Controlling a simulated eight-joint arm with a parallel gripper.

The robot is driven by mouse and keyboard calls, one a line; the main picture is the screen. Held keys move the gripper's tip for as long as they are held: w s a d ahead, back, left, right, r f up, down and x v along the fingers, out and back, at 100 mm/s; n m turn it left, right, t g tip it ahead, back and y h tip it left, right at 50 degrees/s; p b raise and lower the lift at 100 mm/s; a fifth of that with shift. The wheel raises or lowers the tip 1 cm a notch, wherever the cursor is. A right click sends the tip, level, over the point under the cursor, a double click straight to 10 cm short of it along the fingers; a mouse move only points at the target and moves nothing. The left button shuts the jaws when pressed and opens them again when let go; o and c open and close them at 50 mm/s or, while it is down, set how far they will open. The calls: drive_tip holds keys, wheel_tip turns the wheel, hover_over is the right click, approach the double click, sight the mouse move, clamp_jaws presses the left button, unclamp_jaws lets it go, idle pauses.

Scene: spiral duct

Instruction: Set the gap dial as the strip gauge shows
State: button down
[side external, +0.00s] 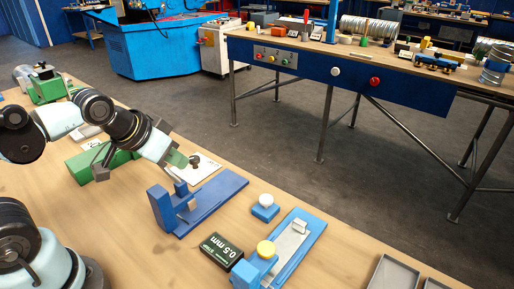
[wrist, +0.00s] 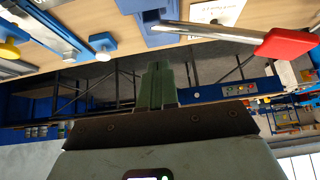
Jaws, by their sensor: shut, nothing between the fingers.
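My gripper (side external: 179,159) has green fingers, pressed together and empty, above the bench near a white plate (side external: 208,171) with a dark round part. The fingers also show in the wrist view (wrist: 158,84). A blue fixture (side external: 215,202) with an upright end stands beside the plate. A second blue fixture (side external: 308,237) carries a silver strip-like part and a yellow knob (side external: 266,249). A small blue block with a white knob (side external: 265,198) sits between them. A black box (side external: 221,250) reads 0.5 mm. I cannot tell which is the gap dial or strip gauge; no reading is legible.
A grey tray (side external: 393,274) is at the front right. In the wrist view a red-handled tool (wrist: 289,42) reaches across the upper right. Bare wood lies right of the white-knob block.

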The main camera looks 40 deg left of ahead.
drive_tip(key=c, duration=1.4)
unclamp_jaws()
drive_tip(key=shift+w+a+r, duration=0.1)
drive_tip(key=shift+w, duration=0.1)
drive_tip(key=o, duration=0.7)
drive_tip(key=w+a+r+g, duration=0.1)
drive_tip(key=w+a+r+m, duration=0.1)
drive_tip(key=shift+w+g, duration=0.4)
drive_tip(key=m+g, duration=0.5)
drive_tip(key=m, duration=0.1)
approach(194, 158)
wheel_tip(194, 158, down, 9)
drive_tip(key=shift+w+r, duration=0.15)
drive_tip(key=shift+r, duration=0.05)
drive_tip(key=shift+n, duration=0.3)
drive_tip(key=c, duration=1.1)
